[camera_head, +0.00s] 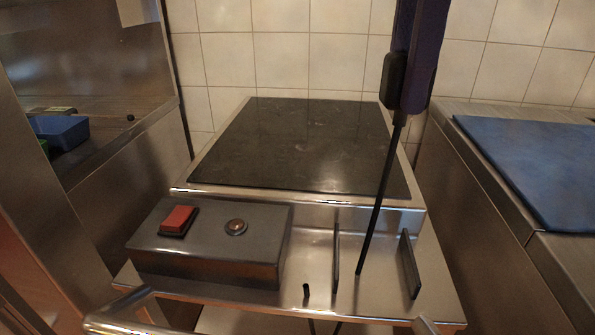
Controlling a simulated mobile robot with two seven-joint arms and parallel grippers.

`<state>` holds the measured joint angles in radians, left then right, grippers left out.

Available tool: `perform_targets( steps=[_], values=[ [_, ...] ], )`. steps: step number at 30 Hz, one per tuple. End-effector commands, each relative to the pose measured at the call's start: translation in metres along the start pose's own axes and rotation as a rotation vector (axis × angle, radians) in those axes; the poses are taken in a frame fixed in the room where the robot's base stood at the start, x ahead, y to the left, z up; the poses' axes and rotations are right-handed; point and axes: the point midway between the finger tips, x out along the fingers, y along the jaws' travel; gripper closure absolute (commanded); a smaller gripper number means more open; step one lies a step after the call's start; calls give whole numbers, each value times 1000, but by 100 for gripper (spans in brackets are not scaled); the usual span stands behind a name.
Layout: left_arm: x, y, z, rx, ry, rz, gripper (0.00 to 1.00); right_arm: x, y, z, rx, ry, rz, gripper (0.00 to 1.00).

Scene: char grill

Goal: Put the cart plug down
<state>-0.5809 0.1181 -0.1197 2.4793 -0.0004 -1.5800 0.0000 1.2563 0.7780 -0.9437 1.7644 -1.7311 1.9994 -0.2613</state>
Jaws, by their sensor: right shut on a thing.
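My right gripper (412,92), dark purple and black, comes down from the top edge at the right of the cart. It is shut on the cart plug (394,76), which appears as a small black block at its left side. The gripper hides part of the plug. A straight black cord (379,195) runs from below the gripper down to the steel shelf at the cart's front. The plug is held up in front of the tiled wall, clear of the cart. My left gripper is not in view.
The steel cart (440,290) has a dark glass top (300,145). A grey control box (205,245) has a red switch and a round metal knob. Two upright black plates (410,265) stand on the shelf. A blue board (530,165) lies right; a blue tray (60,132) sits left.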

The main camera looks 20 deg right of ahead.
Motion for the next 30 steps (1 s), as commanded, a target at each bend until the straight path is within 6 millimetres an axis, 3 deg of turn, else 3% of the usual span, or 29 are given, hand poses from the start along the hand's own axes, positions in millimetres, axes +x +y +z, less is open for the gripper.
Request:
perform_targets(
  steps=[5, 11, 19, 30],
  values=[
    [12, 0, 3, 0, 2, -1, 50, 19, -1, -2, 115, 2, 5, 100],
    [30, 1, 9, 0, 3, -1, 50, 73, 1, -3, 123, 3, 11, 100],
    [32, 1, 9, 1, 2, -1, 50, 142, 0, -4, 123, 5, 7, 100],
    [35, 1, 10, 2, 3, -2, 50, 181, 0, -3, 121, 4, 6, 100]
  ],
)
